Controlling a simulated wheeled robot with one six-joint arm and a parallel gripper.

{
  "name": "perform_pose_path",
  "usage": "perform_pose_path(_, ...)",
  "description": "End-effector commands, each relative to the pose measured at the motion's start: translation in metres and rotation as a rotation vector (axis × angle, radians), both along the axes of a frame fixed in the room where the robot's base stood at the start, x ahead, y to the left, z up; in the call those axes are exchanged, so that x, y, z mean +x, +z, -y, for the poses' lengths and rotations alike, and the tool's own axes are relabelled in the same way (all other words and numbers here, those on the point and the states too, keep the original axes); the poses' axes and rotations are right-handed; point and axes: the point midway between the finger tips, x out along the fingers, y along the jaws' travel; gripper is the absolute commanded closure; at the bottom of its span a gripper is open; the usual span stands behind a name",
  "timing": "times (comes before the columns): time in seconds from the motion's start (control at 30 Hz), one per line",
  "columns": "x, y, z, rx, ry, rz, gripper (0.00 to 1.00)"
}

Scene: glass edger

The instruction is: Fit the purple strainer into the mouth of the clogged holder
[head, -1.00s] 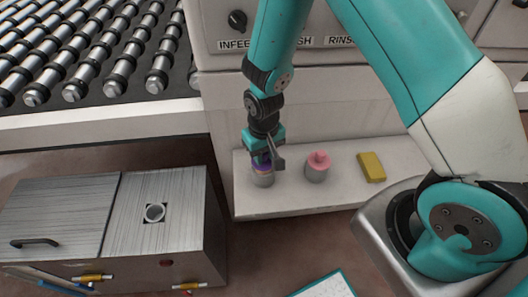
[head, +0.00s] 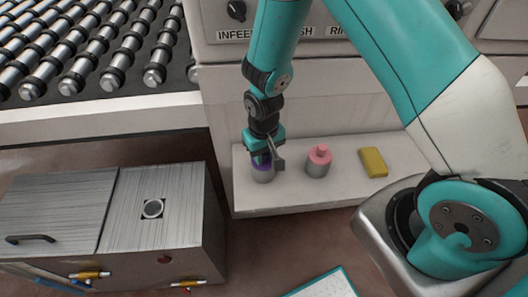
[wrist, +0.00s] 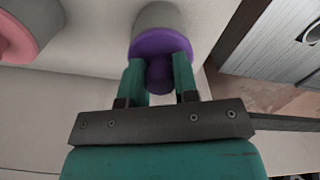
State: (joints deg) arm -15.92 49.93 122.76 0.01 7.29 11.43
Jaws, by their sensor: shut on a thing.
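The purple strainer (head: 261,166) sits on top of a grey cylindrical cup (head: 263,177) at the left end of a low pale shelf. My gripper (head: 263,158) points down at it. In the wrist view my gripper (wrist: 160,75) has its two teal fingers on either side of the strainer's knob (wrist: 159,75), shut on it. The strainer's wide purple rim (wrist: 160,43) still rests against the grey cup (wrist: 160,16).
A pink-topped grey cup (head: 319,161) and a yellow block (head: 373,162) stand to the right on the shelf (head: 290,197). The metal tank (head: 182,187) has a handled lid (head: 50,215). A roller conveyor (head: 90,55) is above left. Floor shows between tank and shelf.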

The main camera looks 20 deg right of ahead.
Motion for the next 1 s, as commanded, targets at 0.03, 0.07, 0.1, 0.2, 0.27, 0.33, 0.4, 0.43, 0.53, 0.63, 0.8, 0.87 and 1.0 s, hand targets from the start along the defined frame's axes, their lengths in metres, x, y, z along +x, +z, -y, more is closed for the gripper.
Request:
perform_pose_path(0.03, 0.000, 0.000, 0.000, 0.000, 0.000, 0.001, 0.65)
perform_pose_path(0.07, 0.000, 0.000, 0.000, 0.000, 0.000, 0.001, 0.58)
perform_pose_path(0.1, 0.000, 0.000, 0.000, 0.000, 0.000, 0.000, 0.49)
perform_pose_path(0.2, 0.000, 0.000, 0.000, 0.000, 0.000, 0.000, 0.42)
perform_pose_path(0.27, 0.000, 0.000, 0.000, 0.000, 0.000, 0.000, 0.42)
perform_pose_path(0.33, 0.000, 0.000, 0.000, 0.000, 0.000, 0.000, 0.42)
perform_pose_path(0.4, 0.000, 0.001, 0.000, 0.000, 0.000, 0.000, 0.42)
perform_pose_path(0.43, 0.000, 0.002, 0.000, 0.000, 0.000, 0.000, 0.42)
perform_pose_path(0.53, 0.001, 0.009, 0.000, 0.000, 0.000, 0.002, 0.42)
perform_pose_path(0.63, 0.001, 0.026, 0.000, 0.001, 0.000, 0.004, 0.42)
perform_pose_path(0.8, 0.001, 0.068, 0.000, 0.002, 0.000, 0.007, 0.42)
perform_pose_path(0.87, 0.001, 0.084, 0.000, 0.003, 0.000, 0.008, 0.42)
perform_pose_path(1.0, 0.001, 0.119, 0.000, 0.003, 0.000, 0.008, 0.42)
